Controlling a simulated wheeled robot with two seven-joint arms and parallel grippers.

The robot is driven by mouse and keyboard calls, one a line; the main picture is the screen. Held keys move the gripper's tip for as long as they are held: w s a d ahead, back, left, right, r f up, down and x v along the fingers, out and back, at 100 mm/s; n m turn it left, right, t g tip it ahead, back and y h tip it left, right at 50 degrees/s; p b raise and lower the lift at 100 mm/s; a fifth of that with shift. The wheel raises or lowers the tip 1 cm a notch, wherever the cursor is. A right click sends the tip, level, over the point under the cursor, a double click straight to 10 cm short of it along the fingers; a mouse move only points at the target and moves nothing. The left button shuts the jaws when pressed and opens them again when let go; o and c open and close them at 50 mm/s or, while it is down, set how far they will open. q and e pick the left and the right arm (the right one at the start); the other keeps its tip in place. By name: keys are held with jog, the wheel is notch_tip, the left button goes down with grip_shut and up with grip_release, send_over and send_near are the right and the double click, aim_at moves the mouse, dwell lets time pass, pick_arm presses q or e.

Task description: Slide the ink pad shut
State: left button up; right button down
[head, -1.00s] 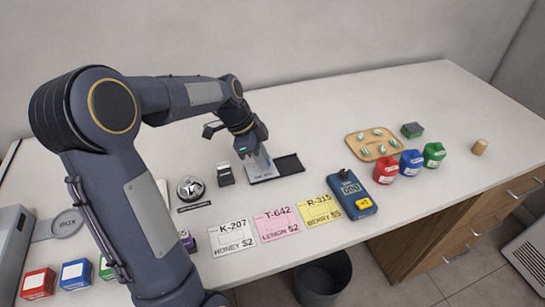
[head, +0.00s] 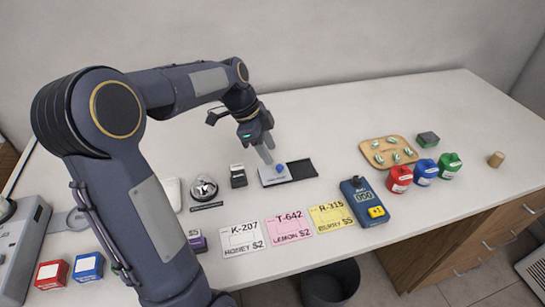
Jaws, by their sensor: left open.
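The ink pad lies on the counter in the middle of the head view. Its dark pad surface (head: 302,168) shows at the right, and a light grey sliding lid (head: 270,178) covers the left part. A small blue knob (head: 280,168) stands on the lid. My left gripper (head: 265,154) is open, pointing down over the lid just left of the blue knob. I cannot tell whether its fingertips touch the lid. My right gripper is not in view.
A small black-and-white block (head: 238,175) and a round bell-like item (head: 204,189) stand left of the pad. Price cards (head: 290,228) and a blue meter (head: 364,201) lie in front. A wooden tray (head: 375,143) and coloured bottles (head: 425,171) are right. The counter behind is clear.

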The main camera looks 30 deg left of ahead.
pick_arm(q)
jog(key=shift+v, duration=1.5)
jog(key=shift+s, duration=0.1)
jog(key=s+d+n+t+p, duration=0.1)
jog(key=s+d+n, duration=0.5)
jog(key=s, duration=0.4)
jog(key=s+d+n+t+p, duration=0.2)
jog(key=s+d+n, duration=0.4)
jog(key=s+n, duration=0.2)
jog(key=s, duration=0.2)
jog(key=shift+s+d+n+t, duration=0.25)
jog(key=shift+s+n+t, duration=0.05)
jog(key=shift+s, duration=0.05)
